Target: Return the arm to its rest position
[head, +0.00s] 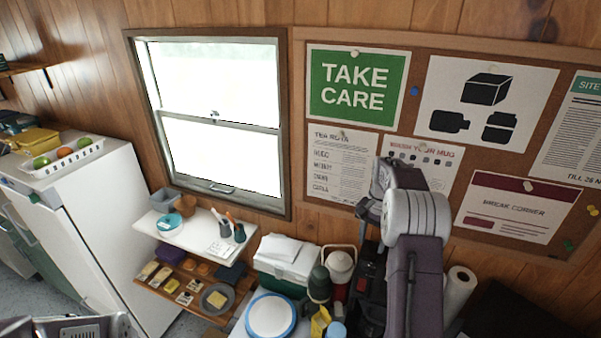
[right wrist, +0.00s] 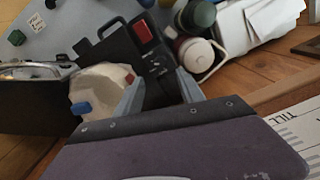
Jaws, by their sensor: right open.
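My right arm (head: 415,225) rises from the lower edge of the head view, in front of the notice board. Its wrist end shows at the top, near the posters. In the right wrist view my right gripper (right wrist: 158,82) is open, with two grey fingers apart and nothing held between them. Beyond the fingers is a black machine with a red part (right wrist: 144,32), and it looks apart from them. The fingertips cannot be made out clearly in the head view. My left gripper does not show in either view.
Below my arm, the counter holds the black machine (head: 371,290), a red-and-white flask (head: 340,267), a dark green flask (head: 319,285), a white-lidded green box (head: 286,258) and a paper roll (head: 458,285). A notice board (head: 420,134) and window (head: 214,115) are behind. A fridge (head: 95,215) stands left.

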